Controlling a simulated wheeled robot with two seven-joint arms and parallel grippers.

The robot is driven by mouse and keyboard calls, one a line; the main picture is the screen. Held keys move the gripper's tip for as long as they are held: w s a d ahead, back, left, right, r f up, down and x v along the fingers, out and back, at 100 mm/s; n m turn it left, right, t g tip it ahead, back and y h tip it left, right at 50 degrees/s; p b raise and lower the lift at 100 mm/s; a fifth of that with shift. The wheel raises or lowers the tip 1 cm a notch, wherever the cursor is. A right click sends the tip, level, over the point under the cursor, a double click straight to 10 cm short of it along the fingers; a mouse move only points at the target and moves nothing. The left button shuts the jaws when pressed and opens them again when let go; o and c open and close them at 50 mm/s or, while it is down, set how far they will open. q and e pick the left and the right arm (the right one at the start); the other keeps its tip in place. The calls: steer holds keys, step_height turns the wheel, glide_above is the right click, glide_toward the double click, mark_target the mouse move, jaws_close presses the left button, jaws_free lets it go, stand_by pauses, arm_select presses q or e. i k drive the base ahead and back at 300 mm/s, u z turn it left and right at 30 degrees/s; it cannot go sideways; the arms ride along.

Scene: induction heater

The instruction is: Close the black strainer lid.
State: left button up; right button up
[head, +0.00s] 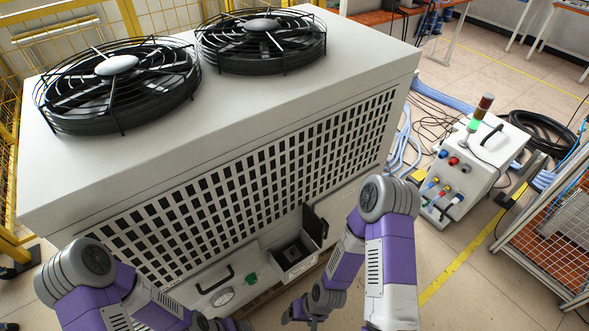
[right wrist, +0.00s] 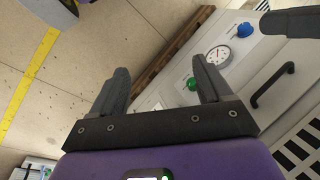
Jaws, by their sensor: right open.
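The black strainer lid (head: 315,223) stands open and upright at the right side of the strainer box (head: 296,266), low on the front of the big white unit. The dark inside of the box is exposed. My right gripper (right wrist: 160,65) is open with nothing between its fingers. In the head view its wrist is below the strainer box, apart from the lid, and its fingers are hard to make out. The lid cannot be clearly made out in the right wrist view. My left arm comes in at the lower left; its gripper is not clearly visible.
Left of the strainer box are a green knob (head: 250,279), a gauge (head: 222,298) and a black handle (head: 215,279). A blue knob (right wrist: 243,29) shows beside the gauge in the right wrist view. A control box (head: 478,165) with cables stands at right. Floor between is clear.

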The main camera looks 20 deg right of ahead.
mark_target(314, 227)
steer(key=z, duration=2.45)
steer(key=i, duration=1.85)
steer(key=u, duration=3.6)
